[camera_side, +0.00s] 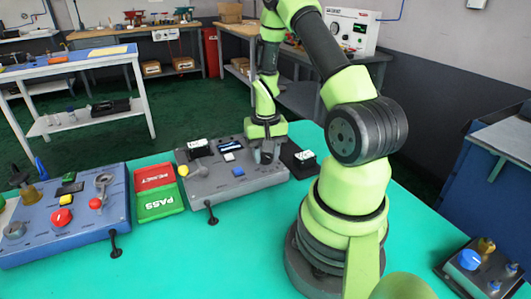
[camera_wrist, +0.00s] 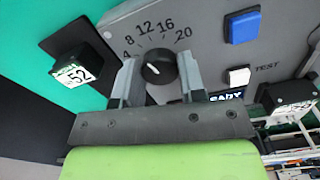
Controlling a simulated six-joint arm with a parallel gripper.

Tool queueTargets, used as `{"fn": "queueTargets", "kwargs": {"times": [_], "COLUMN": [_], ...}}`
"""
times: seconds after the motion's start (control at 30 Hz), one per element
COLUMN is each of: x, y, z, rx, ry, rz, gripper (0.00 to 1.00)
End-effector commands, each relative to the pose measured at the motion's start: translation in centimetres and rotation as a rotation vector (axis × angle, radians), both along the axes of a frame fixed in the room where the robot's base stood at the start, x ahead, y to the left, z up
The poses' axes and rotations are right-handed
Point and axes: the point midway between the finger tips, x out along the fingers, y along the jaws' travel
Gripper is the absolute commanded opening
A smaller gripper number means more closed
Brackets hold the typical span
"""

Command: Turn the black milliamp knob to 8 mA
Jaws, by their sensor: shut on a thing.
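The black milliamp knob (camera_wrist: 158,68) is on the grey panel (camera_wrist: 215,65) in the wrist view. Its white pointer line slants to the upper left, roughly toward the 8 on the printed 4 to 20 scale; I cannot tell the exact reading. My gripper (camera_wrist: 158,76) has one finger on each side of the knob and is shut on it. In the side view my gripper (camera_side: 266,153) reaches down to the right part of the grey panel (camera_side: 232,182); the knob is hidden there by the fingers.
A blue button (camera_wrist: 242,26), a white TEST button (camera_wrist: 239,76) and a partly covered display (camera_wrist: 227,95) are near the knob. A small black box with a readout (camera_wrist: 78,66) stands beside the panel. Red and green trays (camera_side: 157,192) and a blue panel (camera_side: 75,238) lie left.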

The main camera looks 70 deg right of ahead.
Motion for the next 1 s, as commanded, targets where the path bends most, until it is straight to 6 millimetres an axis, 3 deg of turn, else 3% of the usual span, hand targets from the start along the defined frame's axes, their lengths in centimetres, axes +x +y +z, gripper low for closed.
{"fn": "queueTargets", "kwargs": {"times": [0.43, 1.0], "x": [-0.12, -0.16], "y": [0.08, 0.11], "z": [0.04, 0.03], "rx": [0.004, 0.006], "ry": [0.003, 0.004], "rz": [0.234, 0.269], "gripper": [0.14, 0.14]}}
